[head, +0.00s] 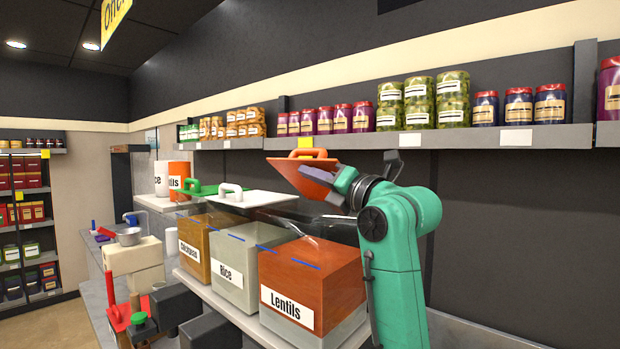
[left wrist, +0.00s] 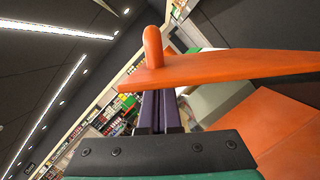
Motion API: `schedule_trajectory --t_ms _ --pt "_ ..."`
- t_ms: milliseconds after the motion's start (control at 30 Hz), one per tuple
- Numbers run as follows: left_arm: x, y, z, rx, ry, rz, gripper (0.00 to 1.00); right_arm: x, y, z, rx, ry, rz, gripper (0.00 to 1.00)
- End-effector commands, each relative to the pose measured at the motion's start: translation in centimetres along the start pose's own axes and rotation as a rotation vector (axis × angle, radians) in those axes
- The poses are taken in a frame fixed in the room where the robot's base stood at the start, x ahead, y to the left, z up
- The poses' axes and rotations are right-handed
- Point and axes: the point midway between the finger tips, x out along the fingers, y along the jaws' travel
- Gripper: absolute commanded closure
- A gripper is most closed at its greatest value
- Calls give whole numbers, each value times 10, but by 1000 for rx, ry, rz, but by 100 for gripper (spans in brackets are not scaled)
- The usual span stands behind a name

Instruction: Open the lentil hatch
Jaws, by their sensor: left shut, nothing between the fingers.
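The lentil bin (head: 325,265) is the orange-brown box labelled "Lentils" at the right end of a row of bins. Its orange hatch (head: 295,175) is raised and tilted above the back of the bin, with a handle on its upper face. My left gripper (head: 338,182) is shut and empty, with its purple fingers at the hatch's right edge. In the left wrist view, the shut fingers (left wrist: 158,108) are against or just under the hatch panel (left wrist: 230,68); I cannot tell if they touch. The handle (left wrist: 153,46) rises above the panel. My right gripper is out of view.
The rice bin (head: 235,265) with a white lid (head: 262,198) and the couscous bin (head: 196,247) with a green lid (head: 196,189) stand to the left. A shelf (head: 500,138) of jars runs along the wall behind. A red scale-like object (head: 118,318) is at lower left.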

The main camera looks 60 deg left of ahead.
Motion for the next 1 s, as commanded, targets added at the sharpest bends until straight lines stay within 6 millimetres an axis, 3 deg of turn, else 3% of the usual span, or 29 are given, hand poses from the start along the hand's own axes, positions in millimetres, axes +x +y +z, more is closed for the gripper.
schedule_trajectory --t_ms 267,700,1000 --pt "4 2 16 92 -1 -25 100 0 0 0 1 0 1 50" --pt "17 -2 72 457 -4 -117 100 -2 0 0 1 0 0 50" --pt "24 -14 99 674 -3 -170 100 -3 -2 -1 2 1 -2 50"
